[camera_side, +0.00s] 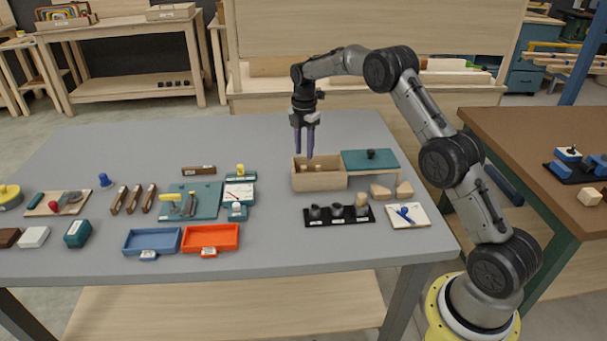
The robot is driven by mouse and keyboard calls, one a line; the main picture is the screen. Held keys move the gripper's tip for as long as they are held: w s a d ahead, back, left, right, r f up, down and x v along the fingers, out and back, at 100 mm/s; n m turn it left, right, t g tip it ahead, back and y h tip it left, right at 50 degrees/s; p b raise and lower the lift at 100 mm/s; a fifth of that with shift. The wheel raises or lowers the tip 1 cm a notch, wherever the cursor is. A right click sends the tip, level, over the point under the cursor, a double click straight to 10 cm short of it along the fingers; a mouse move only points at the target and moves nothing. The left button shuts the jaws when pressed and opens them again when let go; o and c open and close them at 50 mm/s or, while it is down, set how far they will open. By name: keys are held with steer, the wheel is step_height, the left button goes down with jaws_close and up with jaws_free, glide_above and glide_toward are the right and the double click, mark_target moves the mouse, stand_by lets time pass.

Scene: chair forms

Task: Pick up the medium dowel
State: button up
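My gripper (305,154) points down above the open wooden box (320,182). Its two purple fingers are apart, with nothing seen between them. Small light wooden dowel tops (303,166) show inside the box, just below the fingertips; the box wall hides the rest of them. A black rack (341,221) in front of the box has several dark round cups, and a wooden peg (361,202) stands at its right end. I cannot tell by size which piece is the medium dowel.
A green lid (371,160) with a black knob is right of the box. Wooden blocks (381,191) and a white tile (407,216) lie nearby. Blue (152,241) and orange (210,238) trays stand at the front left. The back left of the table is clear.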

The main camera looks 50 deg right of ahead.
mark_target(303, 167)
step_height(303, 167, down, 5)
steer(key=shift+a+f, duration=0.1)
steer(key=shift+a, duration=0.05)
jaws_close()
